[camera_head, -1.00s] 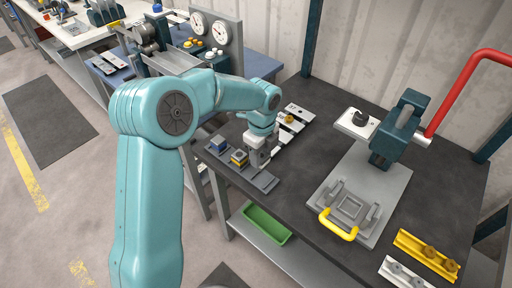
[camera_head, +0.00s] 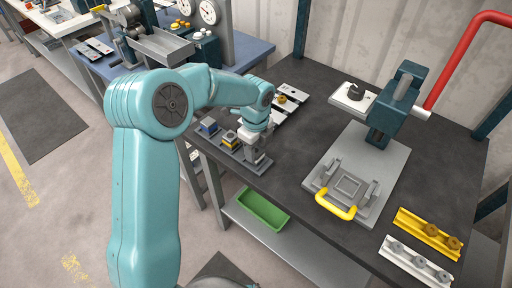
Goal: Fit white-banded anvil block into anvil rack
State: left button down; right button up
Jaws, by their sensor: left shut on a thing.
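The anvil rack (camera_head: 240,155) is a grey strip near the left front edge of the dark bench. A blue-topped block (camera_head: 209,127) stands at its far left, and a yellow-banded block (camera_head: 230,139) stands beside it. My left gripper (camera_head: 255,154) points down at the rack's right end and is shut on the white-banded anvil block. The fingers hide most of this block, so its band cannot be made out. I cannot tell whether the block touches the rack. My right gripper is not in view.
Right of the rack stands a press fixture (camera_head: 376,165) with a yellow handle (camera_head: 335,204). Grey plates (camera_head: 290,97) lie behind my gripper. Yellow (camera_head: 428,233) and white (camera_head: 414,262) rails lie at the front right. A green bin (camera_head: 263,209) sits on the shelf below.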

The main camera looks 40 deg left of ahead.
pick_arm(q)
jog(key=shift+f, duration=0.25)
dwell(0.5)
jog(key=c, duration=0.5)
grip_release()
jog(key=shift+r, duration=0.1)
notch_tip(320, 180, up, 16)
jog(key=shift+r, duration=0.1)
